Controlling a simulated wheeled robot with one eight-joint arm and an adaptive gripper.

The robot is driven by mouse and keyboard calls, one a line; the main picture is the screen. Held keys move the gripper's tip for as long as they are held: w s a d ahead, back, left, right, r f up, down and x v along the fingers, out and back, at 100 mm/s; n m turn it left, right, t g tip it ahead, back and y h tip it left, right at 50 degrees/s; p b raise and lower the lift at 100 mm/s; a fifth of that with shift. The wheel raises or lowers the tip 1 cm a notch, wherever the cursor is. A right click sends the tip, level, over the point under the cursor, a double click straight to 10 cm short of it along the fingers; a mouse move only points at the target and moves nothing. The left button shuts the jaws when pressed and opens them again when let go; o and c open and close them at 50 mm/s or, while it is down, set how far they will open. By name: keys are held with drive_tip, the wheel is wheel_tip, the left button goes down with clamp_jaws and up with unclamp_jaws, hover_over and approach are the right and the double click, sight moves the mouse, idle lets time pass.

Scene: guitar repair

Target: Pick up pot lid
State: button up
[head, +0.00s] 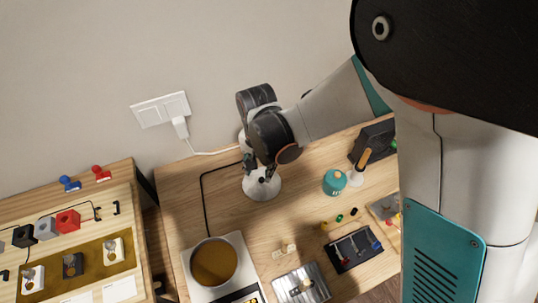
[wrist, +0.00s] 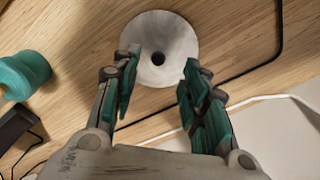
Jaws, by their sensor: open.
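A pale round disc with a small dark spot at its middle, which looks like the pot lid (head: 262,188), lies on the wooden table below my gripper. It also shows in the wrist view (wrist: 166,25) at top centre. My gripper (wrist: 158,82) is open and empty, with one finger on each side of the disc's dark middle. The fingers seem to be above the disc; I cannot tell whether they touch it. In the head view my gripper (head: 256,168) partly hides the disc's far side. A round pot (head: 213,262) with a brown inside stands at the front left.
A teal container (head: 334,182) stands right of the disc. A black cable (head: 205,200) runs on its left. A dark tray (head: 347,258) and a metal plate (head: 308,291) lie at the front. The table (head: 185,190) is clear just left of the cable.

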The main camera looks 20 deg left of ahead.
sight(262, 179)
drive_tip(key=f+b, duration=0.1)
drive_tip(key=f, duration=0.1)
drive_tip(key=f+b, duration=0.1)
drive_tip(key=f, duration=0.1)
drive_tip(key=f+b, duration=0.1)
drive_tip(key=f, duration=0.1)
drive_tip(key=shift+w+d+f, duration=0.1)
drive_tip(key=shift+w+f, duration=0.15)
clamp_jaws()
